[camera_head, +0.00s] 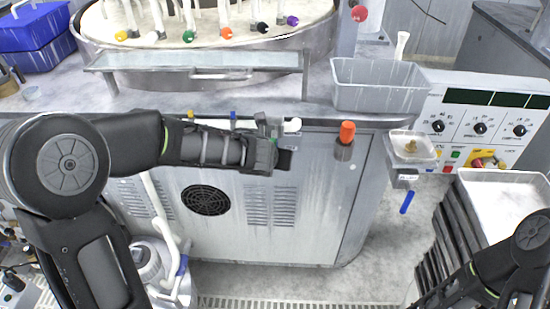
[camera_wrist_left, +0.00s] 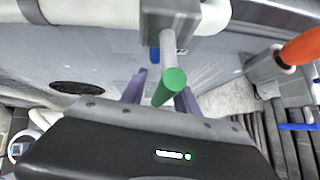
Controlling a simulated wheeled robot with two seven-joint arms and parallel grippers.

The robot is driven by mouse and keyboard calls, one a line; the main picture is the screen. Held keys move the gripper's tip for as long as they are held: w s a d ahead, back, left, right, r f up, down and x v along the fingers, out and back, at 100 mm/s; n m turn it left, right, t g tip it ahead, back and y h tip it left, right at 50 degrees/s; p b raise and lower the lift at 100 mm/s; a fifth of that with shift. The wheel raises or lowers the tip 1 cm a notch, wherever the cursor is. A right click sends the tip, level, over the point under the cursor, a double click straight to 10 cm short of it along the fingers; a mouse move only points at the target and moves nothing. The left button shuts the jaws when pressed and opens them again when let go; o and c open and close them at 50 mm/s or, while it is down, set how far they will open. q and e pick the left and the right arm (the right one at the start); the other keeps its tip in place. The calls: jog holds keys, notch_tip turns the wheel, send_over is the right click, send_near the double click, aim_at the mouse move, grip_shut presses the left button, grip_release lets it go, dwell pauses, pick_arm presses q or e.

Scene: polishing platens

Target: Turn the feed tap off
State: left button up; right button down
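A tap lever with a green end (camera_wrist_left: 171,82) hangs from a grey valve block (camera_wrist_left: 168,16) on a white pipe (camera_wrist_left: 90,12) in the left wrist view. I take it for the feed tap; no label on it is readable. My left gripper (camera_wrist_left: 158,95) is open, with its purple fingers on either side of the lever. A gap shows at the left finger; I cannot tell whether the right one touches. In the head view, my left gripper (camera_head: 283,152) is at the machine's front, where it hides most of the tap. My right gripper is not in view.
An orange knob (camera_head: 347,132) stands right of my left gripper. Further right are a cup (camera_head: 411,147) with a blue lever (camera_head: 407,202) below, and a control panel (camera_head: 487,118). A grey bin (camera_head: 380,86) is on the worktop. The floor before the cabinet is partly clear.

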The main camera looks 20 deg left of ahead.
pick_arm(q)
jog(key=p+v, duration=0.2)
jog(key=v, duration=0.6)
jog(key=shift+f, duration=0.1)
dwell(0.3)
jog(key=s+d+f+n+g+h, duration=0.1)
jog(key=s+d+f+n+g, duration=0.15)
jog(key=s+f+n, duration=0.35)
jog(key=s+d+f+n+g+h, duration=0.2)
jog(key=d+f+n, duration=0.25)
jog(key=f, duration=0.45)
jog(key=s+d+f+n+g+h, duration=0.1)
jog(key=s+d+f+n+g, duration=0.2)
jog(key=f+n, duration=0.35)
jog(key=s+d+f+n, duration=0.2)
jog(key=s+f+n, duration=1.1)
jog(key=n, duration=0.7)
jog(key=shift+s+f+g+h, duration=0.25)
jog(key=shift+s+g, duration=0.2)
jog(key=shift+s, duration=0.45)
